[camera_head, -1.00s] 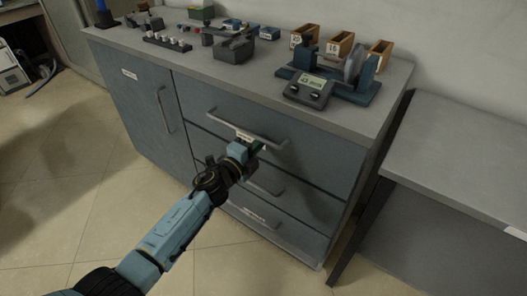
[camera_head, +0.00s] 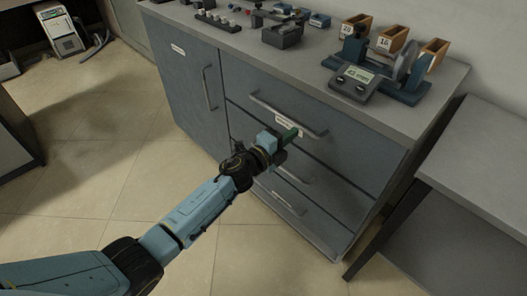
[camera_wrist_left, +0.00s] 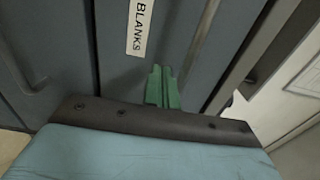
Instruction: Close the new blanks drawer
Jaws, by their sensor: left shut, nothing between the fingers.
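The grey-blue drawer front (camera_head: 345,145) with a white label (camera_head: 285,121) is the top drawer of the cabinet. In the left wrist view, its label (camera_wrist_left: 139,27) reads "BLANKS"; any word before that is out of frame. A bar handle (camera_head: 287,115) runs across the front above the label. I cannot tell how far the drawer stands open. My left gripper (camera_head: 291,135) is shut and empty, its green fingertips just below the label. The fingertips (camera_wrist_left: 162,86) point at the drawer front in the wrist view; whether they touch it is unclear. My right gripper is out of view.
Two lower drawers with handles (camera_head: 292,175) sit below. A cabinet door (camera_head: 185,85) is at left. The worktop (camera_head: 440,85) holds a gauge device (camera_head: 357,83) and wooden bins (camera_head: 392,38). A grey side table (camera_head: 480,150) stands at right. Floor (camera_head: 150,150) is clear in front.

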